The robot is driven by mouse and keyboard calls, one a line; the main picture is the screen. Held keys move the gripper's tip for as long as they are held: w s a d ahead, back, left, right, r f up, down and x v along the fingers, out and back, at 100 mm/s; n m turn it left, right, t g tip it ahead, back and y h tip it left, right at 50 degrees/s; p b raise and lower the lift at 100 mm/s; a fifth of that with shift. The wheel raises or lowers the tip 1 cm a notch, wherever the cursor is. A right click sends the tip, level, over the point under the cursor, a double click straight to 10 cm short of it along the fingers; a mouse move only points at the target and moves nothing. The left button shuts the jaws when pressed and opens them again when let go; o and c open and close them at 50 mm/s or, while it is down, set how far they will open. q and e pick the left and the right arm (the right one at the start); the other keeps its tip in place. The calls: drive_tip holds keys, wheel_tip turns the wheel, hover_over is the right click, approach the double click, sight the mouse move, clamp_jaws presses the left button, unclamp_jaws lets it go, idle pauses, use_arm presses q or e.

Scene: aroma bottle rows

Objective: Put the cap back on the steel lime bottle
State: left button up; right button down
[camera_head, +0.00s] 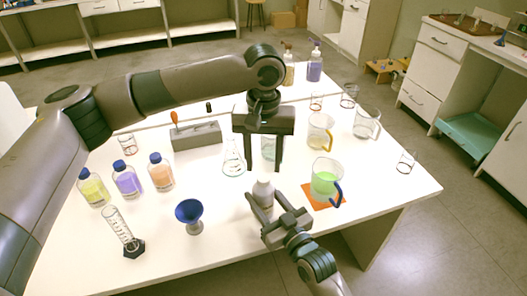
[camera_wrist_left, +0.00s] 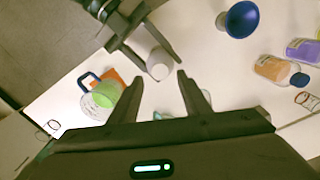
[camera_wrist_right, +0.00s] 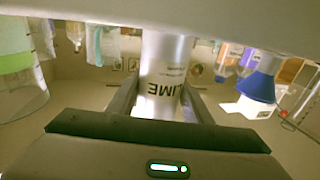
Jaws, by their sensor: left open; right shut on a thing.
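The steel lime bottle (camera_head: 264,193) is a pale grey cylinder with a narrower top, standing about upright near the table's front. My right gripper (camera_head: 264,205) is shut around its body; the right wrist view shows its LIME lettering (camera_wrist_right: 165,88) upside down. I cannot tell whether its base touches the table. My left gripper (camera_head: 263,170) is open and empty, pointing down above and just behind the bottle. In the left wrist view the bottle (camera_wrist_left: 159,65) lies just beyond the open fingertips (camera_wrist_left: 162,82). I cannot make out a separate cap in any view.
A beaker of green liquid (camera_head: 325,180) on an orange mat (camera_head: 318,201) stands right of the bottle. A blue funnel (camera_head: 189,211) stands left. A flask (camera_head: 233,162) and glass beaker (camera_head: 268,150) are near my left gripper. A grey block (camera_head: 196,137) and colored bottles (camera_head: 128,182) stand farther left.

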sight(263, 178)
use_arm(q)
drive_tip(key=shift+f, duration=2.35)
clamp_jaws()
